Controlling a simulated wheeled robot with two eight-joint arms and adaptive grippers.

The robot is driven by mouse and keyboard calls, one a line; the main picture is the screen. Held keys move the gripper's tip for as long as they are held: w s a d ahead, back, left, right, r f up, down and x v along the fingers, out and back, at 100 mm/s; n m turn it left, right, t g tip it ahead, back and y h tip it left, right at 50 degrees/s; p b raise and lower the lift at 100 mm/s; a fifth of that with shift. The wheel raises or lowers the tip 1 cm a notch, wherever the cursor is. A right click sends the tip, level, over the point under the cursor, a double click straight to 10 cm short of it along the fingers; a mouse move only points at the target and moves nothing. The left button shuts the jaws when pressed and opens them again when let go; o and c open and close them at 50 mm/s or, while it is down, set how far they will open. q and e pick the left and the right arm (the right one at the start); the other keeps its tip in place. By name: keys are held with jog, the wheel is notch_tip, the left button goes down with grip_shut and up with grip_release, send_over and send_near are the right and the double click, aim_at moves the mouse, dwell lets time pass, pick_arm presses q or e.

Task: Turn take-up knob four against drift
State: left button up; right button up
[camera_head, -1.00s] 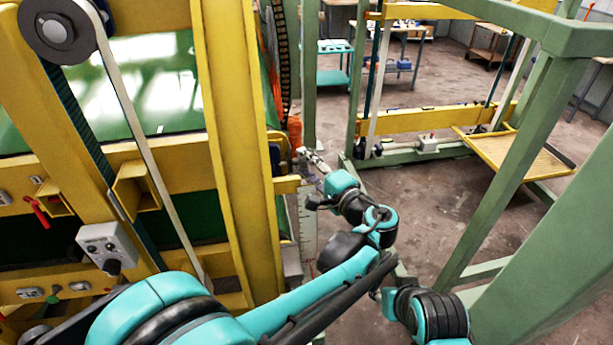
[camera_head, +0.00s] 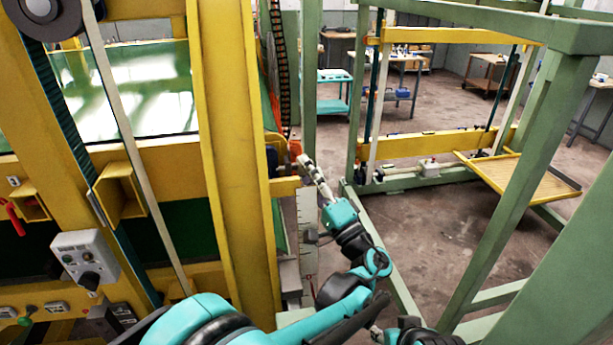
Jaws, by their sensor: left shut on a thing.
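My left gripper (camera_head: 306,164) is at the right edge of the yellow machine frame (camera_head: 232,150), beside a short yellow bracket (camera_head: 284,187). It is shut on a small part there, which looks like a take-up knob but is mostly hidden by the fingers. A dark round part (camera_head: 272,160) sits just left of the fingertips. No number on a knob can be read from here. My right gripper is not in view; only a piece of that arm shows at the bottom edge.
A grey control box (camera_head: 85,258) with a black knob is on the machine at left. Open floor (camera_head: 430,230) lies between. A teal cart (camera_head: 334,90) stands behind.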

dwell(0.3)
pick_arm(q)
jog(key=o, duration=1.2)
